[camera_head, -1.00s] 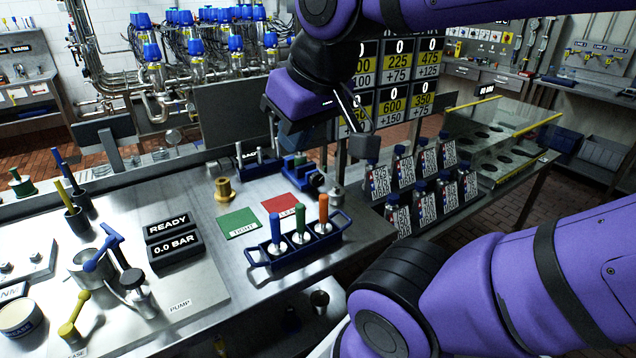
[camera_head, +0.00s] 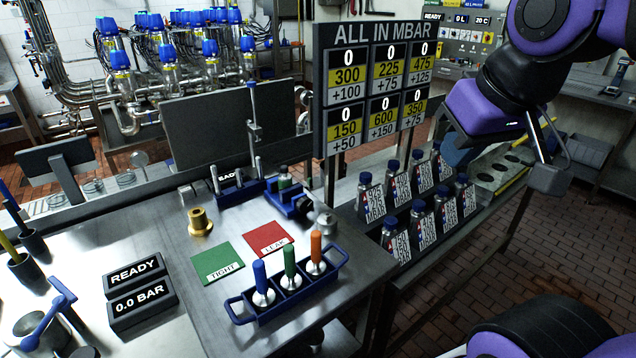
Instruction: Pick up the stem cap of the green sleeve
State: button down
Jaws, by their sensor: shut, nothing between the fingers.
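A blue carrier rack (camera_head: 290,305) stands near the front right edge of the steel bench. It holds three upright pieces with metal bases: one with a blue sleeve (camera_head: 260,274), one with a green sleeve (camera_head: 290,261) in the middle, and one with an orange sleeve (camera_head: 316,246). I cannot make out a separate stem cap on the green one. My gripper (camera_head: 549,180) is shut and empty, at the upper right, beyond the bench and right of the row of bottles, well away from the rack.
A green TIGHT mat (camera_head: 217,262) and a red LEAK mat (camera_head: 268,239) lie behind the rack. A brass fitting (camera_head: 201,223) and a blue vise (camera_head: 289,200) stand further back. Several labelled bottles (camera_head: 420,226) line the shelf on the right. A number board (camera_head: 372,92) rises behind.

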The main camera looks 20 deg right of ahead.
aim_at(284, 176)
jog(key=k+j+z, duration=0.4)
jog(key=k+j, duration=0.8)
jog(key=i+l+u, duration=0.25)
jog(key=i+l, duration=0.15)
jog(key=l, duration=0.15)
jog(key=i+l+u, duration=0.1)
jog(key=l, duration=0.25)
jog(key=i+l+u, duration=0.25)
jog(key=i+l, duration=0.15)
jog(key=l, duration=0.25)
jog(key=i+l+u, duration=0.15)
jog(key=l, duration=0.25)
jog(key=i+l+u, duration=0.1)
jog(key=l, duration=0.25)
jog(key=i+l+u, duration=0.15)
jog(key=l, duration=0.25)
jog(key=i, duration=0.35)
